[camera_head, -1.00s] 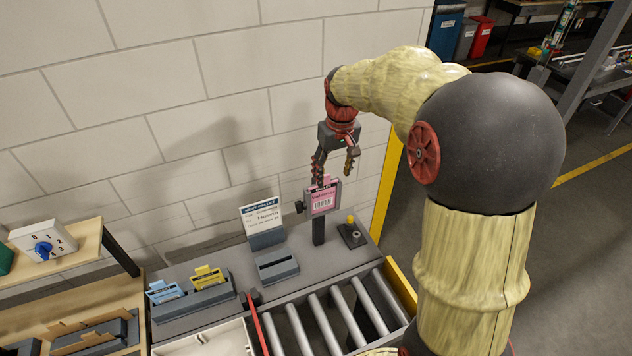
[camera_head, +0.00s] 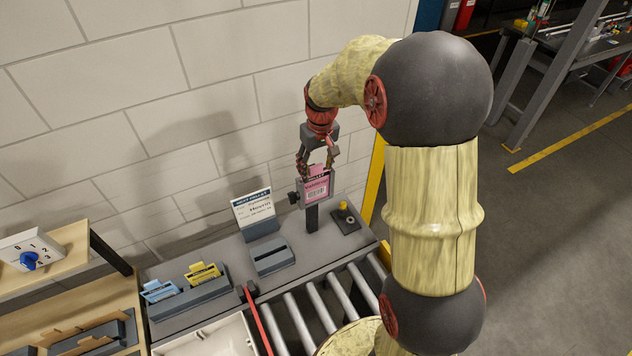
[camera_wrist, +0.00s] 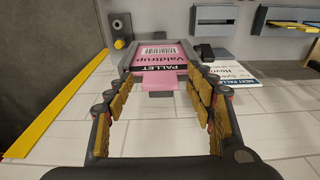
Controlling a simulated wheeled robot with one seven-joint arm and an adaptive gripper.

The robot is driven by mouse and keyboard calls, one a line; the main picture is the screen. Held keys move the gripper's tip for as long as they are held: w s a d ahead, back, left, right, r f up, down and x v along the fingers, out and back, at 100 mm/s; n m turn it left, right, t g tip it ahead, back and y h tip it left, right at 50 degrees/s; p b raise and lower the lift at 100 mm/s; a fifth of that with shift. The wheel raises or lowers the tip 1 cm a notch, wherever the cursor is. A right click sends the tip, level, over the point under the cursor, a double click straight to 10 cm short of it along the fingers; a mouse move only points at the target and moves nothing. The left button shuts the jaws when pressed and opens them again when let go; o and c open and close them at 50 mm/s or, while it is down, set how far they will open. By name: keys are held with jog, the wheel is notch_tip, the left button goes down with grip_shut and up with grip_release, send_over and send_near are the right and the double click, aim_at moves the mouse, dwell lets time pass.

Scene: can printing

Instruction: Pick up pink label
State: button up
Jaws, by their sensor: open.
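The pink label (camera_head: 316,187) stands upright in a dark holder on a post (camera_head: 312,218) at the back of the grey bench. Its pink tab sticks up above the holder. In the wrist view the pink label (camera_wrist: 160,56) reads "PALLET Valdrup" upside down, with a barcode. My gripper (camera_head: 316,171) is open just above the holder. Its fingers hang down at either side of the label's tab. In the wrist view my open gripper (camera_wrist: 160,105) has its fingertips near the holder, with the tab between them. I cannot tell whether either finger touches the label.
A white "NEXT PALLET" card (camera_head: 253,208) stands left of the label. An empty grey slot block (camera_head: 272,258) sits in front. Blue (camera_head: 160,291) and yellow (camera_head: 203,272) labels stand in a holder further left. A yellow-topped button box (camera_head: 345,216) is at right, close to the wall.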

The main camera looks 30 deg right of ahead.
jog(key=shift+f, duration=0.15)
jog(key=shift+c, duration=1.4)
jog(key=c, duration=1)
